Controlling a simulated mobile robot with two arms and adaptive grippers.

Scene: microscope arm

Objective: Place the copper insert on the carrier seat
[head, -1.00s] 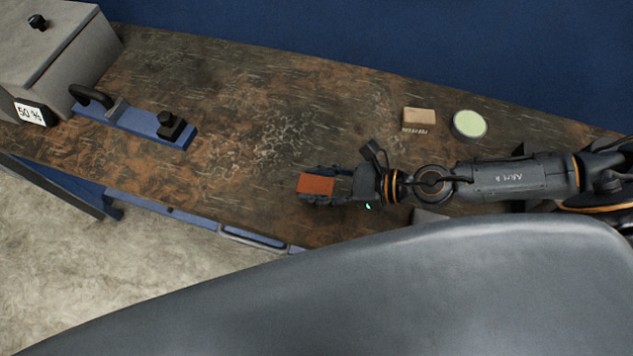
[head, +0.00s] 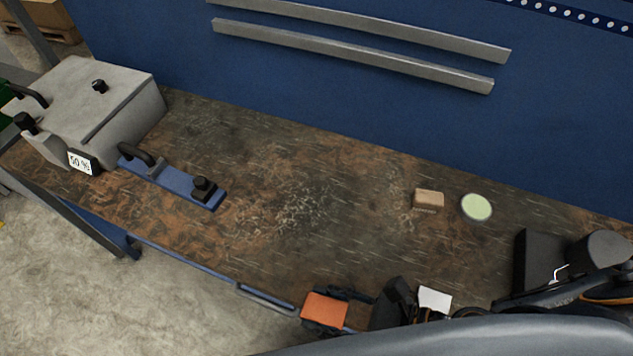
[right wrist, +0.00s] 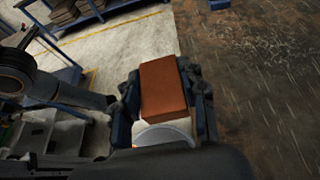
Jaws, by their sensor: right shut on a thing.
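The copper insert is an orange-brown block (head: 322,309) near the front edge of the bench in the head view. My right gripper (head: 335,311) is shut on it, with a dark finger on each side. In the right wrist view the insert (right wrist: 166,90) sits between the two fingers (right wrist: 166,106). A blue plate (head: 180,187) with a black handle and a black knob lies on the bench at the left. I cannot tell whether it is the carrier or where its seat is. My left gripper is not in view.
A grey box (head: 105,100) with a "50 %" display (head: 80,162) stands at the bench's left end. A tan block (head: 429,199) and a pale green round disc (head: 477,207) lie at the back right. The middle of the bench (head: 300,190) is clear.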

